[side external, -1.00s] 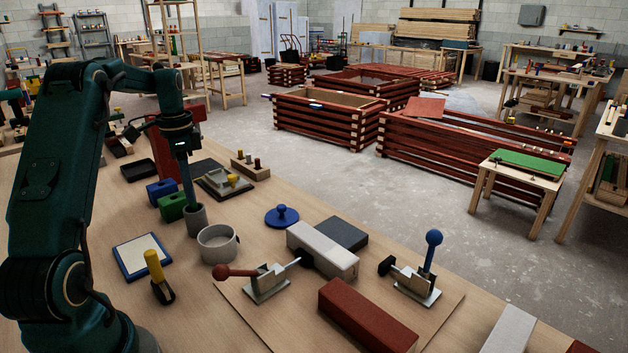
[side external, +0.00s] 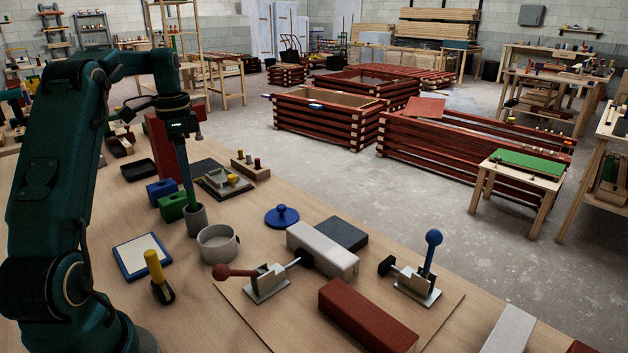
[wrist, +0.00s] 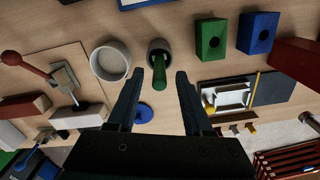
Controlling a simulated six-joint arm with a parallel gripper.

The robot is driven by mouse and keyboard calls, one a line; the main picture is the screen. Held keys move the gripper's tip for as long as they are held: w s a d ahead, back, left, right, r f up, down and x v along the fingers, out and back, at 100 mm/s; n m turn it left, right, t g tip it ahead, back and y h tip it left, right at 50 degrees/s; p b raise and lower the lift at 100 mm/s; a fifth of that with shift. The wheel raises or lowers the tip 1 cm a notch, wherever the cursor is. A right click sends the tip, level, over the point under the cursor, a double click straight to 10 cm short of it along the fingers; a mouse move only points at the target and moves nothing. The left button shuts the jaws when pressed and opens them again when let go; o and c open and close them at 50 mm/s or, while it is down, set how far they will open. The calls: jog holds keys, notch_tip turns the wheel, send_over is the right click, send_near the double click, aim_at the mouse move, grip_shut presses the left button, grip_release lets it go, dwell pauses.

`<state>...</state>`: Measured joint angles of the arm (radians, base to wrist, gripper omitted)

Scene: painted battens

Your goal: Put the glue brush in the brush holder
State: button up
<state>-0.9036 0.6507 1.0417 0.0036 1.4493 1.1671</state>
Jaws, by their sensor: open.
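The brush holder (side external: 195,222) is a small grey cup standing on the table. The glue brush (side external: 186,172), with its green handle, stands in it nearly upright, leaning slightly, and its lower end is hidden inside the cup. In the wrist view the green handle (wrist: 159,76) rises out of the holder (wrist: 152,46). My gripper (side external: 180,134) is above the holder, near the top of the handle. In the wrist view its two fingers (wrist: 159,84) are open and apart, one on each side of the handle with gaps between.
A wide grey cup (side external: 218,258) stands next to the holder. Green (side external: 172,207) and blue (side external: 161,190) blocks are close behind it. A clamp with a red knob (side external: 222,271), a blue-rimmed pad (side external: 141,256) and a yellow-handled tool (side external: 154,267) are nearby.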

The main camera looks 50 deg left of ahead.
jog(key=shift+r, duration=1.9)
jog(key=shift+w+d+r, duration=0.1)
jog(key=shift+d+r, duration=0.1)
jog(key=d+r+n+t+y, duration=0.1)
jog(key=d+r+t, duration=0.3)
jog(key=d, duration=1.3)
jog(key=s+d+f+n+t+h, duration=0.1)
jog(key=s+d+f+n, duration=0.1)
jog(key=s+d+f, duration=0.3)
jog(key=s+d, duration=0.4)
jog(key=d, duration=0.2)
jog(key=shift+d+t, duration=0.3)
jog(key=shift+d, duration=0.1)
